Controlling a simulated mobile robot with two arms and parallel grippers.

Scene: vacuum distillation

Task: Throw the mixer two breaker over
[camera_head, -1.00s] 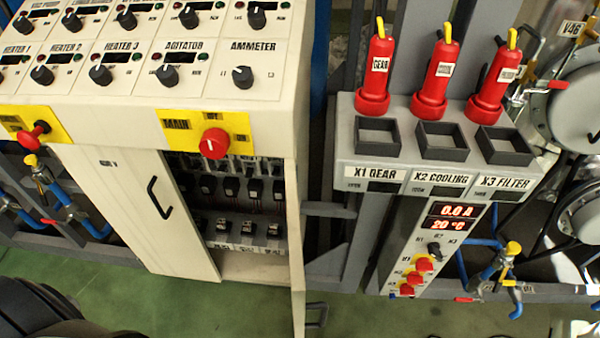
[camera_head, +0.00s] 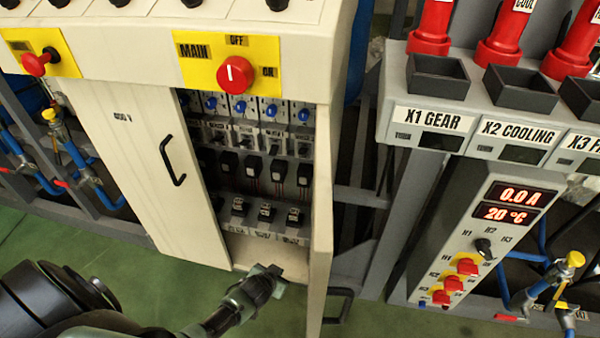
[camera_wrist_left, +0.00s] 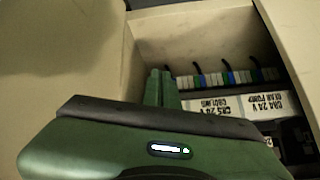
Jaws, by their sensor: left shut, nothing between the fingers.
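The open cabinet shows rows of switchgear, including a row of black breakers (camera_head: 252,168) and a lower row of black devices (camera_head: 266,212). Their labels are too small to read in the head view, so I cannot tell which is the mixer two breaker. My left gripper (camera_head: 266,280) is shut and empty at the cabinet's lower front opening, apart from the breakers. In the left wrist view its fingers (camera_wrist_left: 161,88) point into the cabinet, towards a terminal row (camera_wrist_left: 222,78) and white labels (camera_wrist_left: 235,106) seen upside down. My right gripper is out of view.
The cabinet's closed left door (camera_head: 125,165) has a black handle. The open right door (camera_head: 320,215) stands edge-on beside the opening. A red MAIN knob (camera_head: 235,75) sits above. To the right is the X1/X2/X3 panel (camera_head: 470,250). Green floor lies below.

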